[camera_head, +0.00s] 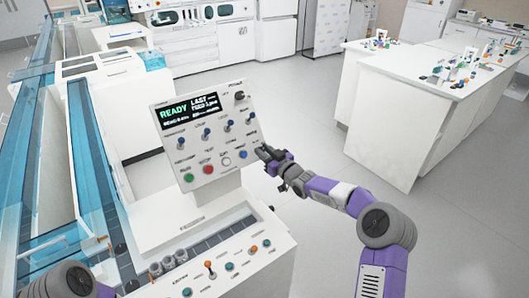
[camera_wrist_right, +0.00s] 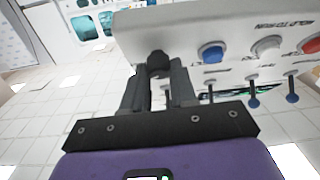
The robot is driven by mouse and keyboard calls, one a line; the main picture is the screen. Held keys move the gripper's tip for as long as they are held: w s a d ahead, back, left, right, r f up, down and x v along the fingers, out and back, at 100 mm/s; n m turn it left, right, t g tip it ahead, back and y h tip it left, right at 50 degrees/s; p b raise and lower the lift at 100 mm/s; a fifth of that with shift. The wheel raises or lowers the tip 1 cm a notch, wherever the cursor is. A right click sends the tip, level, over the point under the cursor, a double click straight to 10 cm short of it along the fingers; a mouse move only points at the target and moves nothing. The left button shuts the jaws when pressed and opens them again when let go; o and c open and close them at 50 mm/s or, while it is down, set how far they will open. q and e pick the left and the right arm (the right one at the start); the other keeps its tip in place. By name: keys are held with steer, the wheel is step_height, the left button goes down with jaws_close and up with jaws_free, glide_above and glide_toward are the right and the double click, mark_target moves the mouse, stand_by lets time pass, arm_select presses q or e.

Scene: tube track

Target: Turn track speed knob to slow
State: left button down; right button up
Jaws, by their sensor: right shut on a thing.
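The white control panel (camera_head: 205,135) stands tilted on its console, with a lit screen (camera_head: 189,111) reading "READY". At its lower right corner, my right gripper (camera_head: 264,153) reaches in from the right. In the right wrist view its two dark fingers (camera_wrist_right: 158,85) are shut on a small dark knob (camera_wrist_right: 158,60) on the panel face. The knob is mostly hidden by the fingers in the head view. Its label and pointer cannot be read. Only part of my left arm shows at the bottom left; its gripper is out of view.
A blue button (camera_wrist_right: 212,52) is close beside the held knob, then a white button (camera_wrist_right: 267,46) and a red button (camera_head: 208,169). Several blue-tipped toggle switches line the panel. Blue-covered tracks (camera_head: 100,185) run along the left. Open floor lies to the right.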

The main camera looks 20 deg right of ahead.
steer(key=shift+r+n+y+p, duration=0.1)
steer(key=shift+n+y+p, duration=0.2)
steer(key=shift+n+p, duration=0.3)
jaws_close()
steer(key=n+g+y+p, duration=0.1)
steer(key=n+p, duration=0.1)
steer(key=n+g+y+p, duration=0.1)
steer(key=n+p, duration=0.1)
steer(key=p, duration=0.1)
steer(key=shift+d+r+n, duration=0.1)
steer(key=shift+r+n, duration=0.05)
steer(key=shift+n, duration=0.25)
steer(key=n+g+y+p, duration=0.1)
steer(key=n, duration=0.2)
steer(key=shift+w+n+g+p, duration=0.1)
steer(key=shift+n+g+p, duration=0.2)
steer(key=shift+p, duration=0.1)
steer(key=shift+d+n+g+y+p, duration=0.15)
steer(key=shift+n+g+p, duration=0.45)
steer(key=shift+n, duration=0.75)
steer(key=shift+a+n+g+y+p, duration=0.1)
steer(key=shift+n+g+y+p, duration=0.15)
steer(key=shift+n+g, duration=0.85)
steer(key=shift+n, duration=0.35)
steer(key=o, duration=0.9)
jaws_free()
steer(key=shift+d, duration=0.1)
